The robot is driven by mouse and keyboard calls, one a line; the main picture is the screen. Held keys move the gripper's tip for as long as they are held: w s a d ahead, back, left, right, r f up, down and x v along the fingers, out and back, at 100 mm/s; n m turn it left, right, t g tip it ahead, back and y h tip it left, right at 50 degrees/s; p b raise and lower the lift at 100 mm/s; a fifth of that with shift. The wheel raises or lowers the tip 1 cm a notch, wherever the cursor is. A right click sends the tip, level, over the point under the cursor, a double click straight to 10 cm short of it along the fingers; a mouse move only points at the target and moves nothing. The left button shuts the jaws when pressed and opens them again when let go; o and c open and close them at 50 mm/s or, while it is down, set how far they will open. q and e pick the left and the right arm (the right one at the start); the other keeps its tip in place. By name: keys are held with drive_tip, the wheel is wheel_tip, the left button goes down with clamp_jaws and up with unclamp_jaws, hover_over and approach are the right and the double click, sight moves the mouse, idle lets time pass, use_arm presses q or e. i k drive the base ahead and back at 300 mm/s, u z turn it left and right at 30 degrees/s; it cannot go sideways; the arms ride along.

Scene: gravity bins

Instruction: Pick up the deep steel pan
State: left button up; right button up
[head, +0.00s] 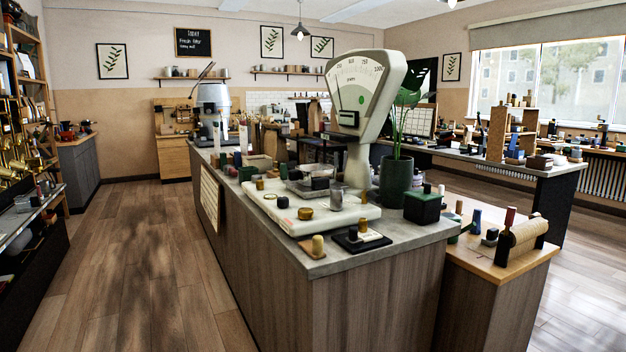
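I cannot pick out the deep steel pan with certainty. A shallow, greyish, see-through or metal dish (311,184) sits on the white base of the counter scale (366,85); I cannot tell whether it is the pan. A small grey cup (337,194) stands just right of the dish. A large silver vessel or machine (213,98) with a slanted lever stands at the far end of the counter. Neither of my grippers is in view.
The grey-topped counter (330,262) crowds the middle, with a potted plant (396,180) and many small items. A lower wooden side counter (510,262) adjoins it at right. Shelves (40,215) line the left. The wooden floor (135,260) between is clear.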

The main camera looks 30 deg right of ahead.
sight(303, 174)
drive_tip(key=u, duration=0.9)
drive_tip(key=i, duration=2.95)
drive_tip(key=z, duration=1.65)
